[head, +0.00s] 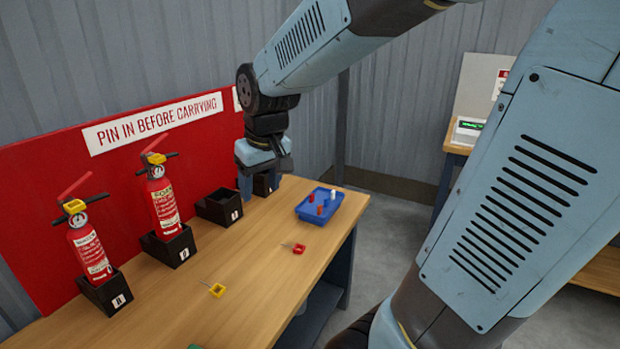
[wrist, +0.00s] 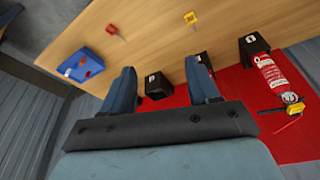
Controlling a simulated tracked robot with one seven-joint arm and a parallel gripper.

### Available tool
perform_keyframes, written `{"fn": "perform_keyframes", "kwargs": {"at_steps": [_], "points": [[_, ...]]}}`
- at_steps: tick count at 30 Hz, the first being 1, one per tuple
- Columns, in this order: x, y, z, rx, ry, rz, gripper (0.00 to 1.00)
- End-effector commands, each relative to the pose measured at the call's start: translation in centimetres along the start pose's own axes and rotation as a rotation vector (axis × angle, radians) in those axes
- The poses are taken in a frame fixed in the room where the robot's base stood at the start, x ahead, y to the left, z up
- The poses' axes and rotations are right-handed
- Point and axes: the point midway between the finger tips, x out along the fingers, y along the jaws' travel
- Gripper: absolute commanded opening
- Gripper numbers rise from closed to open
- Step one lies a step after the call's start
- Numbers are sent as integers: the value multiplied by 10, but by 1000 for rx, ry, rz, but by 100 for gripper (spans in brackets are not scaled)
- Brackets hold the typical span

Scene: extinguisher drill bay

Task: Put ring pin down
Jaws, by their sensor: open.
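A yellow ring pin (head: 217,290) lies on the wooden bench, and it also shows in the wrist view (wrist: 190,17). A red ring pin (head: 299,248) lies further along the bench, near its front edge; the wrist view shows it too (wrist: 112,29). My gripper (head: 259,190) is open over the back of the bench, near the far black holder. In the wrist view its two fingers (wrist: 160,66) stand apart with nothing held between them. Both pins are clear of the gripper.
Two red extinguishers (head: 90,254) (head: 164,204) stand in black holders at the red backboard. A blue tray (head: 348,207) holds small red and white pieces. Bench between pins and holders is bare.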

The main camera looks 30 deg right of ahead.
Motion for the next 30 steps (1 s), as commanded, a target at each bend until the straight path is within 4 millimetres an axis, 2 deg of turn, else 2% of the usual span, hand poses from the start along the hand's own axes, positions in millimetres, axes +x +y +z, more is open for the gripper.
{"fn": "perform_keyframes", "kwargs": {"at_steps": [1,6,15,21,30], "points": [[-13,4,10,22,25,7,60],[-44,13,41,87,89,26,60],[-81,21,94,187,185,62,60],[-89,22,109,215,211,72,60],[-89,22,110,217,212,72,60]]}}
